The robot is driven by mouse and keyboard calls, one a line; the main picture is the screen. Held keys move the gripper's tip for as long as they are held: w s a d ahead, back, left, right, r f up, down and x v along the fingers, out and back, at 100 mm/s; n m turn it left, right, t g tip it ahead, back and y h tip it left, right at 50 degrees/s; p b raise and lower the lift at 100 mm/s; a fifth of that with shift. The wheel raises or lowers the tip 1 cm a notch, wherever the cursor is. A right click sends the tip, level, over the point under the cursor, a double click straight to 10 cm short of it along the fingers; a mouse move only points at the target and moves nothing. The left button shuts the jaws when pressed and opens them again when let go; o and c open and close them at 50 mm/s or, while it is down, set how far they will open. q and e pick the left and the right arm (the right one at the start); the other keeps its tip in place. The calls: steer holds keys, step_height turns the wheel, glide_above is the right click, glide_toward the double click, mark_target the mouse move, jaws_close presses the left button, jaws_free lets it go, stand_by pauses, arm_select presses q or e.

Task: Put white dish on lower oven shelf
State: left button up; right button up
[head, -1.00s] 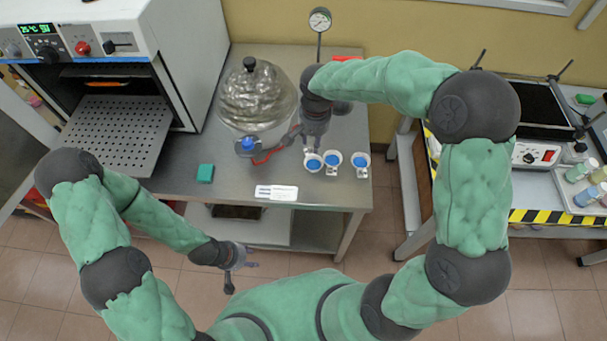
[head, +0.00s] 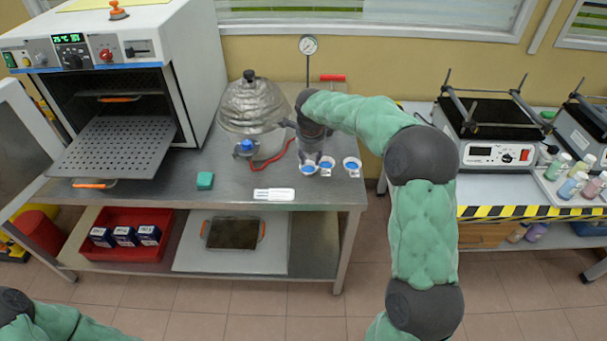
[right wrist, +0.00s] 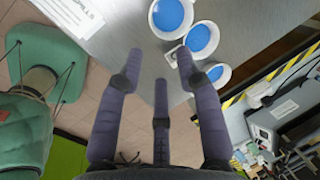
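Several small white dishes with blue contents stand close together at the front right of the metal table. In the head view there is a left dish (head: 308,168), a middle dish (head: 327,163) and a right dish (head: 352,164). My right gripper (head: 310,150) is just above and behind them. In the right wrist view its fingers (right wrist: 158,72) are spread with nothing between them, and dishes (right wrist: 202,39) lie beyond the tips. The oven (head: 190,70) at the left is open. Its lower perforated shelf (head: 118,145) is pulled out and empty. My left gripper is out of view.
A glass desiccator (head: 252,110) with a red hose stands between oven and dishes. The oven door (head: 15,135) hangs open at left. A gauge (head: 308,45) stands behind.

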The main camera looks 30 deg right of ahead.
steer(key=b, duration=0.1)
glide_toward(309, 177)
steer(key=shift+w+d+f, duration=0.15)
steer(key=shift+f, duration=0.25)
steer(key=shift+w+d+f, duration=0.15)
steer(key=shift+f, duration=0.2)
steer(key=b+x, duration=0.2)
steer(key=x, duration=0.3)
steer(key=shift+s+a+f+b, duration=0.1)
steer(key=shift+a+b, duration=0.15)
steer(key=shift+b, duration=0.15)
jaws_close()
